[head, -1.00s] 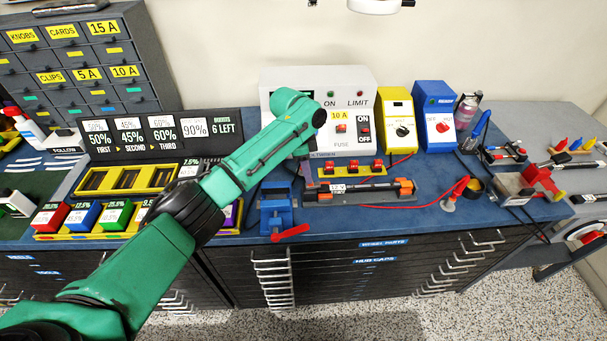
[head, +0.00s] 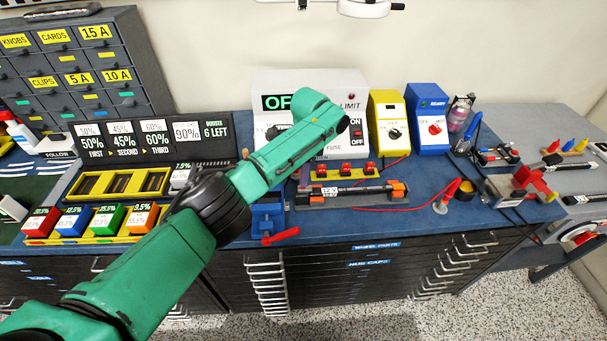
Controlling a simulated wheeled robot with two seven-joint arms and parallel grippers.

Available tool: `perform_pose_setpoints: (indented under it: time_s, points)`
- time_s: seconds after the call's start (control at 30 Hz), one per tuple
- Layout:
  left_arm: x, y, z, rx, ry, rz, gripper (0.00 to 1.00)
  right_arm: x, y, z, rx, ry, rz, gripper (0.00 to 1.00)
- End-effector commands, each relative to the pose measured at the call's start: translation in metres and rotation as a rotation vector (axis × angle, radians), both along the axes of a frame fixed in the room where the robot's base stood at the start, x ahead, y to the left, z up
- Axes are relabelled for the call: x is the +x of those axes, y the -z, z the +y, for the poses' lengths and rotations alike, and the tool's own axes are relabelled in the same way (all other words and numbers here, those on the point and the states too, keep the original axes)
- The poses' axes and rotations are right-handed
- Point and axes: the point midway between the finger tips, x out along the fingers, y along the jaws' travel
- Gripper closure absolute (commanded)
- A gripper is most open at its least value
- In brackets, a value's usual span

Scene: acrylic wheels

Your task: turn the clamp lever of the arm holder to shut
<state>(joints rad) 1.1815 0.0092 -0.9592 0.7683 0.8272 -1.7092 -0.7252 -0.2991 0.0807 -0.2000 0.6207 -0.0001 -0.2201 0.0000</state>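A blue clamp-like holder (head: 268,212) stands at the front edge of the blue bench, left of the middle. Its red lever (head: 281,237) sticks out low at the front and points to the right. A second grey holder with red parts (head: 520,186) stands at the bench's right end; I cannot tell for sure which one is the arm holder. My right gripper is out of view.
A white box with switches (head: 356,100), a yellow box (head: 390,120) and a blue box (head: 429,118) line the back. A long device with orange ends (head: 350,193) lies right of the blue holder. Coloured blocks (head: 110,220) sit in a yellow tray at left.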

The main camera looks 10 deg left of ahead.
Motion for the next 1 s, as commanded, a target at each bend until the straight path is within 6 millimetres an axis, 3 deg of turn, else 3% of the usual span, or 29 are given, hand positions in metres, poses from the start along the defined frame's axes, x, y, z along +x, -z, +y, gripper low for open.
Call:
perform_pose_setpoints:
  time_s: [0.03,0.07,0.47,0.67,0.83,1.0]
  points:
    - [-0.001,0.001,-0.001,-0.001,0.002,0.002,0.58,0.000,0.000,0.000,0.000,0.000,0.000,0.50]
    - [-0.001,0.001,-0.001,-0.001,0.002,0.002,0.47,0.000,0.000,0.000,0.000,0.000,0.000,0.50]
    - [0.000,-0.005,-0.001,-0.002,0.001,0.000,0.47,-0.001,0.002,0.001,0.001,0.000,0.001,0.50]
    - [0.002,-0.042,-0.004,-0.002,0.001,-0.004,0.47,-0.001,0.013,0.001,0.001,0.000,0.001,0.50]
    - [0.002,-0.089,-0.007,-0.002,0.002,-0.003,0.47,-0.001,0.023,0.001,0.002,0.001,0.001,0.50]
    - [0.002,-0.133,-0.009,0.000,0.001,-0.001,0.47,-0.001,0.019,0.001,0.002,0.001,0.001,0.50]
